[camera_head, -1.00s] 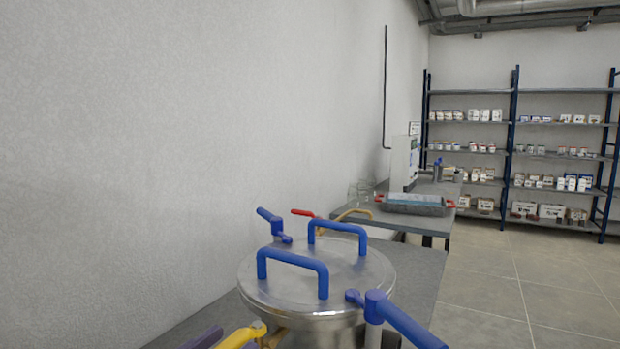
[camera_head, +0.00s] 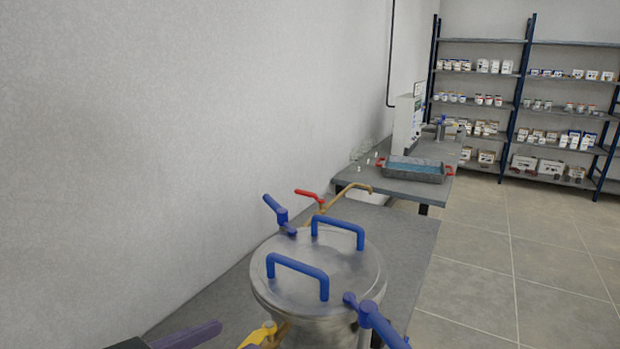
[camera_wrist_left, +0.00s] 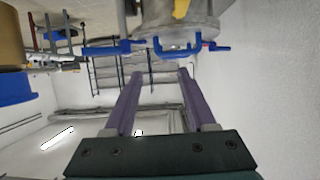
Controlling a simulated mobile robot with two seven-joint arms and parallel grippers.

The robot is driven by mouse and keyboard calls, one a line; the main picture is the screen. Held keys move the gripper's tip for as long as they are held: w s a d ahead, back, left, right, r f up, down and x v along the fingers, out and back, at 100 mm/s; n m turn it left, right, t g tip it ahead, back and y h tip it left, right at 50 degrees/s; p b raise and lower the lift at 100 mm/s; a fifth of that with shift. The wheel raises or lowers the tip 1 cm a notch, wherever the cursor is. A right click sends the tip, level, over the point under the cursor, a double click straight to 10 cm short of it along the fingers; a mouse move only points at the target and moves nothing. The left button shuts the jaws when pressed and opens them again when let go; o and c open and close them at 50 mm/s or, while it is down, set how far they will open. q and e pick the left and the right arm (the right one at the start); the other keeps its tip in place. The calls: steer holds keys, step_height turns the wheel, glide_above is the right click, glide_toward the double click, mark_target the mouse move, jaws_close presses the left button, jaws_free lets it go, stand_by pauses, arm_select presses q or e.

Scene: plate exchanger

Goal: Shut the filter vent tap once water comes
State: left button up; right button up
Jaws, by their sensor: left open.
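The filter is a steel vessel (camera_head: 318,268) with two blue lid handles and blue clamp levers, on the grey bench. A yellow tap lever (camera_head: 258,335) is low on its near left side, partly cut off by the picture edge. The yellow part (camera_wrist_left: 181,8) also shows against the vessel in the left wrist view. I see no water from it. My left gripper (camera_head: 200,333), with purple fingers, is left of the yellow lever. In the left wrist view its fingers (camera_wrist_left: 160,73) are apart, with nothing between them. My right gripper is out of view.
A brass spout with a red lever (camera_head: 310,196) stands behind the vessel. A metal tray (camera_head: 415,177) with red handles and blue contents lies on the farther table. The wall runs close along the left. Tiled floor (camera_head: 500,260) is clear at right.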

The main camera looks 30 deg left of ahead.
arm_select(q)
steer(key=s+d+r+g+p, duration=0.1)
steer(key=s+r+g+p, duration=0.1)
steer(key=r+p, duration=0.5)
steer(key=s+d+r+g+p, duration=0.2)
steer(key=r+g+p, duration=0.1)
steer(key=r+p, duration=0.4)
steer(key=shift+s+r+y+p, duration=0.15)
steer(key=shift+y+p, duration=0.15)
